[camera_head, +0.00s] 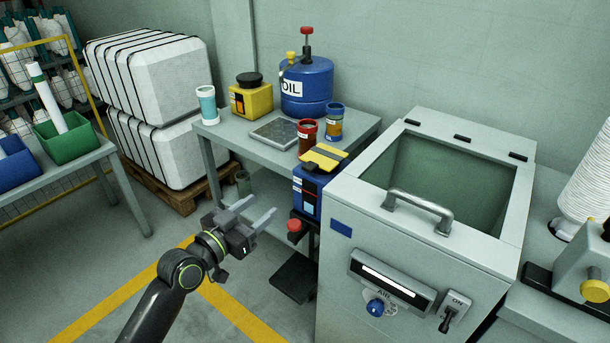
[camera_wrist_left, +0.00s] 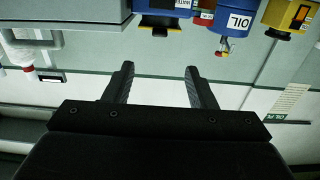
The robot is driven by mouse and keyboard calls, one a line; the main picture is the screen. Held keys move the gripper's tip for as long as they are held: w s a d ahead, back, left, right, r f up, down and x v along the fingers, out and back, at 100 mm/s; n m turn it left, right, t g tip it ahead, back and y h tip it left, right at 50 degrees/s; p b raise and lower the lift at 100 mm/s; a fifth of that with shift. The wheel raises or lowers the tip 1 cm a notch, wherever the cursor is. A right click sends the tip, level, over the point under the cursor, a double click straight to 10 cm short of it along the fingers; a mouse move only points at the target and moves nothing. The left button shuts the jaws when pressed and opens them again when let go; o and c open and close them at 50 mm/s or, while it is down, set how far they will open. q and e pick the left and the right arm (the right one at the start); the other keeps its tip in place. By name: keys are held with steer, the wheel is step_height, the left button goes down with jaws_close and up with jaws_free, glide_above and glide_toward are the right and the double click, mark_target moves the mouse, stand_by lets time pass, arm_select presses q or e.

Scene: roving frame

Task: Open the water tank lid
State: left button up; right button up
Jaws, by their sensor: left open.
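The water tank (camera_head: 340,285) is a grey metal box at the right of the head view. Its lid (camera_head: 519,200) lies shut on top, with a grey frame, a dark green window and hinges along the back edge. A grey bar handle (camera_head: 418,208) stands at the lid's front edge. My left gripper (camera_head: 256,210) is open and empty, left of the tank and apart from it, over the floor. Its two spread fingers also show in the left wrist view (camera_wrist_left: 158,72), with nothing between them. My right gripper is not in view.
A grey table (camera_head: 229,141) behind my left gripper holds a blue oil drum (camera_head: 307,88), a yellow can (camera_head: 250,99) and small containers. A blue box with a yellow top (camera_head: 308,190) stands beside the tank's left side. White thread cones (camera_head: 588,190) stand at the right.

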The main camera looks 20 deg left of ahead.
mark_target(306, 171)
arm_select(q)
steer(key=x, duration=1.7)
steer(key=shift+w+d, duration=0.1)
steer(key=shift+w, duration=0.15)
jaws_close()
